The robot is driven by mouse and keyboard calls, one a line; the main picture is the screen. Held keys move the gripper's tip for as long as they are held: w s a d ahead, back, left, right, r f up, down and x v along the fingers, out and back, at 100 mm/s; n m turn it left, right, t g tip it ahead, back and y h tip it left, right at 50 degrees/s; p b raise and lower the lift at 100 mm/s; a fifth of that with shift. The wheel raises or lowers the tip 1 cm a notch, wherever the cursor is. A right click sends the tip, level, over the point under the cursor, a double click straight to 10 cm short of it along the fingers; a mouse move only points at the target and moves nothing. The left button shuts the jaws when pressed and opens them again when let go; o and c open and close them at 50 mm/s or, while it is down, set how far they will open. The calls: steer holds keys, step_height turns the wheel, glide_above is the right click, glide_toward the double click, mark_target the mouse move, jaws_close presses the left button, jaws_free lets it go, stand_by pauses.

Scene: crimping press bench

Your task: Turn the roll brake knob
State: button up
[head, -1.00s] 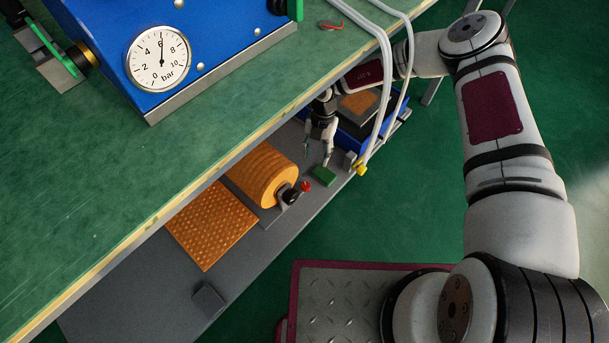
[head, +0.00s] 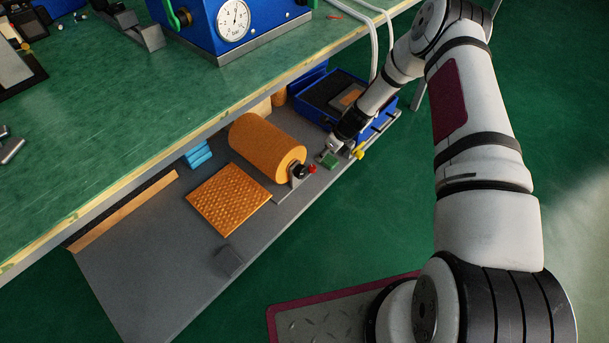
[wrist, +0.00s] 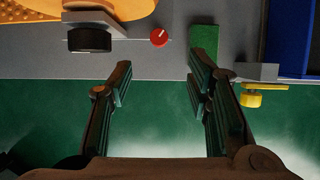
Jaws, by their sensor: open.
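An orange roll (head: 262,146) lies on the grey shelf below the bench. A black knob (head: 300,171) sits at its near end on a bracket; it also shows in the wrist view (wrist: 89,39), left of the gripper. A small red knob (head: 312,168) with a white mark is just right of it, and appears in the wrist view (wrist: 159,37) beyond the gap between the fingertips. Which knob is the roll brake is not labelled. My gripper (wrist: 160,74) is open and empty, apart from both knobs. In the head view my gripper (head: 337,146) is near the green block.
A green block (head: 328,159) stands right of the red knob. A yellow valve handle (head: 359,153) is at the shelf edge, with a blue tray (head: 384,127) behind it. The bench top (head: 130,110) overhangs the shelf. An orange textured mat (head: 229,198) lies left of the roll.

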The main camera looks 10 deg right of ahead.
mark_target(313, 167)
steer(key=b+x, duration=0.6)
steer(key=x, duration=0.7)
steer(key=shift+a+f, duration=0.1)
steer(key=shift+f, duration=0.3)
jaws_close()
